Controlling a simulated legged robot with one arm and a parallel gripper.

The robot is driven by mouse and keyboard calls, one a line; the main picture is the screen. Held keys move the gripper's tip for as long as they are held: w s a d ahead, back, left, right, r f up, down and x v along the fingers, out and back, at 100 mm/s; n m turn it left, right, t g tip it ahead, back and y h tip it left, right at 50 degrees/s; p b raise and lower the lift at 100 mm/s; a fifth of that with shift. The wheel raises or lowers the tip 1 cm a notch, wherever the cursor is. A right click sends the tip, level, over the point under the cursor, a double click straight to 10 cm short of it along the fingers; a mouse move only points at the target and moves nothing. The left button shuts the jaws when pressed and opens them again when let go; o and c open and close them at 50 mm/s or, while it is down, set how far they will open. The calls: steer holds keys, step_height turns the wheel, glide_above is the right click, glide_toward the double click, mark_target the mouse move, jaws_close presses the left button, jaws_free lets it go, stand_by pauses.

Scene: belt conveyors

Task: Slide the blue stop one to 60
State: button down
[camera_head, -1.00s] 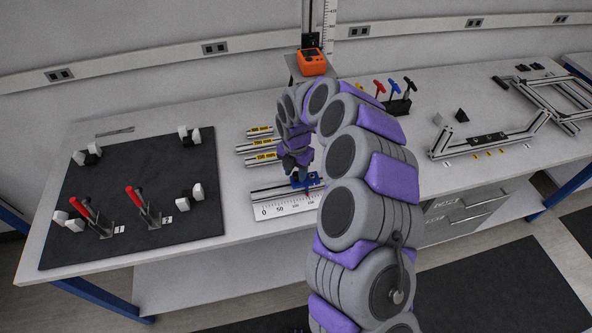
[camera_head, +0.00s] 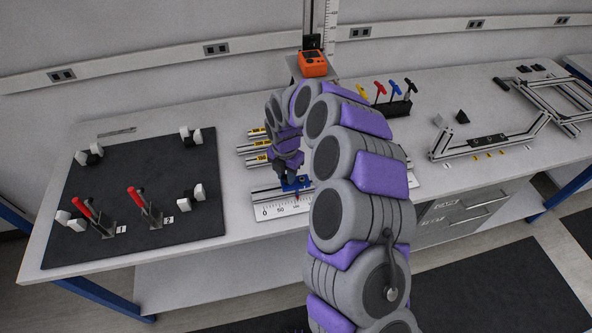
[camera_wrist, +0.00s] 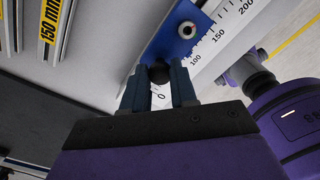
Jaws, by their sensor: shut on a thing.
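The blue stop (camera_head: 298,184) sits on the rail along the white ruler (camera_head: 276,210), above roughly the 50 to 100 labels in the head view; its exact reading cannot be told. In the wrist view the blue stop (camera_wrist: 172,32) shows as a blue plate with a round bolt, beside the ruler (camera_wrist: 232,28) with 0, 100, 150 and 200 visible. My gripper (camera_wrist: 160,82) is shut on the stop's dark knob (camera_wrist: 160,73), its fingers covering part of the scale between 0 and 100. In the head view my gripper (camera_head: 290,177) partly hides the stop.
Rails with yellow length labels (camera_head: 258,145) lie just behind the ruler. A black mat (camera_head: 130,190) with red-handled clamps is at the left. An orange device (camera_head: 313,64) stands behind, and a holder with coloured-handled tools (camera_head: 395,106) is to the right.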

steer(key=a, duration=0.2)
steer(key=s+a, duration=0.1)
steer(key=a, duration=0.2)
steer(key=shift+s+a+r+p, duration=0.15)
steer(key=shift+a+p, duration=0.1)
steer(key=shift+p, duration=0.15)
steer(key=shift+d, duration=0.1)
steer(key=c, duration=1.1)
jaws_free()
steer(key=shift+d, duration=0.15)
steer(key=shift+o, duration=1)
step_height(320, 180, up, 17)
steer(key=p, duration=0.2)
